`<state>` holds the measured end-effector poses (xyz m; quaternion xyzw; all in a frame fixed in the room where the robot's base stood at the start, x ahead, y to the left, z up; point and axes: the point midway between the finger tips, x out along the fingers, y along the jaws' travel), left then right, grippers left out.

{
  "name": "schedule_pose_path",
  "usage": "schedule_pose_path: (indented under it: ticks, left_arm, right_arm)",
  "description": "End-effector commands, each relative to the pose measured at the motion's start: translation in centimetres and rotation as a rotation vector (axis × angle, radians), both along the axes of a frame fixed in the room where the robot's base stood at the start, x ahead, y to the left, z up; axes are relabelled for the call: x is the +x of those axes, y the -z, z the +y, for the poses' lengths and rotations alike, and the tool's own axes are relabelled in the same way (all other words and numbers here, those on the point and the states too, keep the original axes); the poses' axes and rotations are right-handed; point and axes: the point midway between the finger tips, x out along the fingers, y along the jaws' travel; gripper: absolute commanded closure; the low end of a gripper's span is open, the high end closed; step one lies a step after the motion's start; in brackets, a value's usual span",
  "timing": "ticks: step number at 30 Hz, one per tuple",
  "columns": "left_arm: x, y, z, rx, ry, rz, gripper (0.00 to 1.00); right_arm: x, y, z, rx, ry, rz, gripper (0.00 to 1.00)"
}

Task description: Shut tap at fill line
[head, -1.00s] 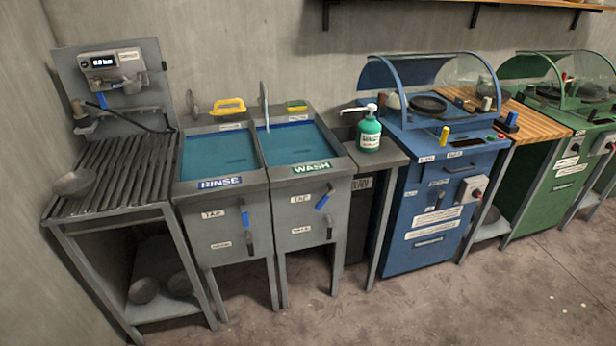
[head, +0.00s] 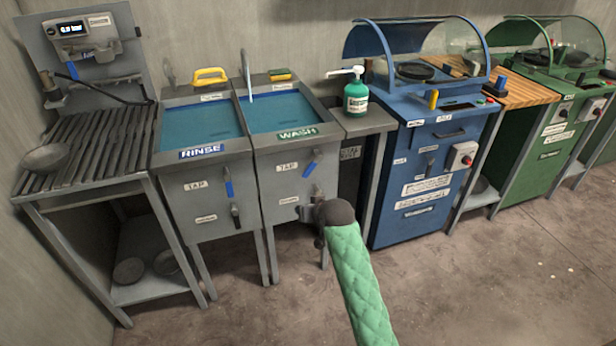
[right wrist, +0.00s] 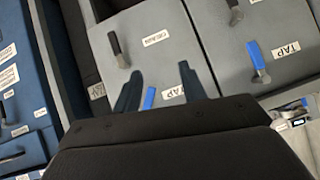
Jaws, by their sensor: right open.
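The wash basin (head: 320,122) holds blue water, and a pale stream (head: 250,82) seems to come from its spout. Its blue tap lever (head: 310,166) is tilted on the grey front panel. The fill line is too small to make out. My right gripper (head: 308,212) is in front of that panel, below the tap lever and near the drain handle. In the right wrist view its two fingers (right wrist: 160,88) are open, with the blue wash tap lever (right wrist: 149,98) showing between them, apparently not gripped. My left gripper is not in view.
The rinse basin (head: 162,165) stands left of the wash basin, with its own near-upright blue tap lever (head: 228,183). A green soap bottle (head: 356,97) stands on the side counter. A blue cabinet (head: 400,195) is to the right. The floor in front is clear.

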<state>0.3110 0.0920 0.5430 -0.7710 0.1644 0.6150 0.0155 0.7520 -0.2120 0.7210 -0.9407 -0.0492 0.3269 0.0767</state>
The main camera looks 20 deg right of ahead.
Motion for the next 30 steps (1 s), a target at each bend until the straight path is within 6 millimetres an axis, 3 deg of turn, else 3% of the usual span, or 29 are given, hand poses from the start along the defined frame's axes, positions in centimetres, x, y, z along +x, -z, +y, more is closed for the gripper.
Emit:
schedule_pose_path:
  ticks: [3, 10, 13, 21, 26, 30]
  left_arm:
    - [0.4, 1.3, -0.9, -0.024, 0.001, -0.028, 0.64]
    - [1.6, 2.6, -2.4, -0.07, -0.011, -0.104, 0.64]
    - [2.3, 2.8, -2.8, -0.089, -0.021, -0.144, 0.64]
    - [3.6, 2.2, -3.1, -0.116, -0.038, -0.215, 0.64]
    - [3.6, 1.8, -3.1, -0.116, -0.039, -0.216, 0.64]
    - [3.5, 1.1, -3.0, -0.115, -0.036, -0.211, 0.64]
  right_arm:
    - [3.6, 1.2, -1.3, 0.076, 0.057, -0.092, 0.58]
    - [7.3, 3.7, -3.7, 0.242, 0.176, -0.29, 0.58]
    - [8.3, 3.2, -4.2, 0.316, 0.215, -0.395, 0.58]
    - [8.8, -0.6, -5.1, 0.439, 0.265, -0.598, 0.58]
    - [9.5, -0.7, -5.1, 0.461, 0.273, -0.6, 0.58]
    - [11.3, -0.8, -5.0, 0.46, 0.272, -0.601, 0.58]
